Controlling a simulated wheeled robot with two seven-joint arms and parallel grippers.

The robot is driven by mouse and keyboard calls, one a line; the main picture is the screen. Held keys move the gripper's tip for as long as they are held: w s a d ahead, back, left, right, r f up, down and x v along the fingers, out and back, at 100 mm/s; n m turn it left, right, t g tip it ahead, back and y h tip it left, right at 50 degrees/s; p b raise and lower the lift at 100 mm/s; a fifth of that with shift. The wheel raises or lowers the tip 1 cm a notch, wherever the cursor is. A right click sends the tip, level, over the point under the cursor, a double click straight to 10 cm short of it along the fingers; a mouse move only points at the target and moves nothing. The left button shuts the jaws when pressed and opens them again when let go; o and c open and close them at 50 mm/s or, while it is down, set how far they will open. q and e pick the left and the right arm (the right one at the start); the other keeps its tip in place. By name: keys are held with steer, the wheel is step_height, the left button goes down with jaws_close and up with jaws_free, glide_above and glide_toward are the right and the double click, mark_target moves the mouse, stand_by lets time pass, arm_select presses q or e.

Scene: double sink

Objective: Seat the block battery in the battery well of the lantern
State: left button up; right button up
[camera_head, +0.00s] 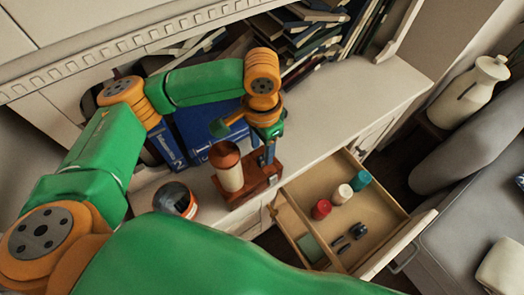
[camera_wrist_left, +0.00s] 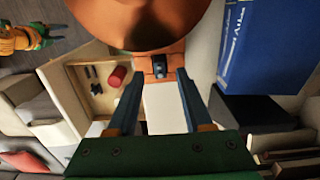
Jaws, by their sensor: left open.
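The lantern, with a brown cap, a pale cylinder (camera_head: 230,178) and a red-brown wooden base (camera_head: 250,190), stands upright on the white counter. Its cap (camera_wrist_left: 140,18) fills the top of the left wrist view. A small dark block (camera_wrist_left: 160,68), apparently the block battery, shows at the base beside the cap. I cannot tell whether it is in the well or above it. My left gripper (camera_head: 268,160) points down over the right part of the base. In the wrist view the left gripper (camera_wrist_left: 155,85) has its fingers apart, with the block beyond the gap between them.
An open drawer (camera_head: 290,190) holds a red cylinder (camera_head: 320,209), a white one (camera_head: 342,194), a teal one (camera_head: 361,180) and small dark items. A dark round tin (camera_head: 174,200) stands left of the lantern. Blue binders (camera_head: 205,130) and books are behind.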

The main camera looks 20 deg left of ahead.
mark_target(262, 157)
arm_select(q)
step_height(262, 157, up, 10)
steer(key=shift+f, duration=0.2)
